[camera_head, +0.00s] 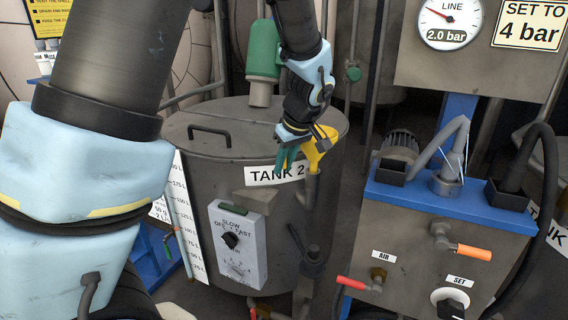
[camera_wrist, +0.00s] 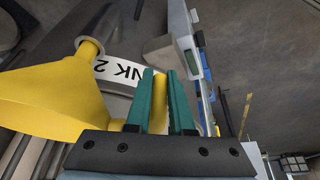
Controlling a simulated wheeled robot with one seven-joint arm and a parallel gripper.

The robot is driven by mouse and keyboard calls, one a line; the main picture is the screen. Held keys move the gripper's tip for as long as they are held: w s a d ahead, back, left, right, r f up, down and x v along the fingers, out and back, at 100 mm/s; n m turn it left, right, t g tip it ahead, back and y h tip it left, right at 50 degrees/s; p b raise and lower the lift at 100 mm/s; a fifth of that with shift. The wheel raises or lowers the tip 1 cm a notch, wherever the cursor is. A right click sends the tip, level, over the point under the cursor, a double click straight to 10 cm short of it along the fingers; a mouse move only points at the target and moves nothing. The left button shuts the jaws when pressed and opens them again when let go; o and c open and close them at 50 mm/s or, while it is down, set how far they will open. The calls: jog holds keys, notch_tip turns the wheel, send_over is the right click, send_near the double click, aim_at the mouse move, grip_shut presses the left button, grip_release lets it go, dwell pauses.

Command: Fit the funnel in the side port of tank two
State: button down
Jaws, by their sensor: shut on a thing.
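Tank two (camera_head: 225,130) is a grey lidded tank with a "TANK 2" label (camera_head: 275,174). The funnel is at the tank's right side. A grey pipe, apparently the side port (camera_head: 312,188), stands directly below the funnel in the head view. I cannot tell whether the spout is inside it.
A control box (camera_head: 238,242) with a knob is on the tank's front. A green cylinder (camera_head: 263,55) stands above the lid. To the right is a blue-topped unit (camera_head: 420,190) with an orange-handled valve (camera_head: 472,252) and a red-handled valve (camera_head: 355,283). A pressure gauge (camera_head: 449,20) is above.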

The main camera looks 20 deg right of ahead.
jog(key=shift+f+b, duration=1.5)
jog(key=shift+f, duration=0.25)
jog(key=c, duration=0.7)
grip_release()
jog(key=b+v, duration=0.1)
jog(key=v, duration=0.9)
jog(key=shift+r, duration=0.4)
jog(key=shift+s, duration=0.2)
